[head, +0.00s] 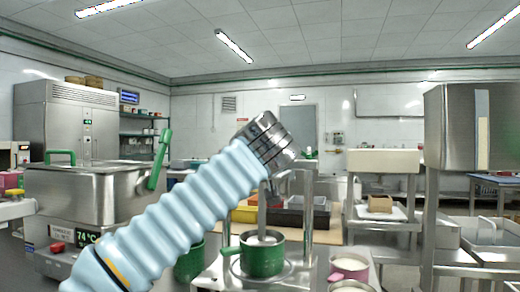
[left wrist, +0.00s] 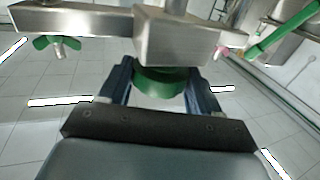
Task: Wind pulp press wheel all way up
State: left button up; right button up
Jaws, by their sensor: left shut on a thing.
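The pulp press (head: 310,208) stands on the counter in the middle of the head view, with upright metal posts and a green pot (head: 262,258) below its plunger. My left arm's wrist covers its top, so the wheel is hidden there. In the left wrist view, my left gripper (left wrist: 159,74) is shut on a round green part of the press wheel (left wrist: 158,84), with one dark finger on each side. The metal crossbar (left wrist: 170,40) lies just beyond the fingers, with a green wing nut (left wrist: 57,46) near one end. My right gripper is in neither view.
A steel tank (head: 85,195) with a raised green handle (head: 160,158) stands at left. Pink-handled bowls (head: 349,267) sit right of the press, and trays (head: 300,215) lie behind it. A steel cabinet (head: 470,130) hangs at right.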

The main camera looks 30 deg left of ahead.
pick_arm(q)
jog(key=n+g+y, duration=0.1)
jog(key=y+p, duration=0.1)
jog(key=shift+w+d+r+n+g+y, duration=0.1)
jog(key=shift+w+d+n+g+y, duration=0.1)
jog(key=shift+d+n+g+y, duration=0.15)
jog(key=n+g+y+p, duration=0.1)
jog(key=n+g+y, duration=0.1)
jog(key=g, duration=0.1)
jog(key=n+g+y+p, duration=0.2)
jog(key=g, duration=0.1)
jog(key=shift+w+d+n, duration=0.1)
jog(key=shift+w+n, duration=0.1)
jog(key=shift+n, duration=0.15)
jog(key=shift+w+n+g+y+p, duration=0.1)
jog(key=shift+n+g+y+p, duration=0.4)
jog(key=shift+n+g+y, duration=0.4)
jog(key=shift+w+n+g, duration=0.1)
jog(key=shift+n+g, duration=0.8)
jog(key=shift+g, duration=1.25)
jog(key=o, duration=1)
jog(key=shift+n, duration=0.3)
jog(key=shift+o, duration=0.2)
jog(key=shift+t, duration=0.5)
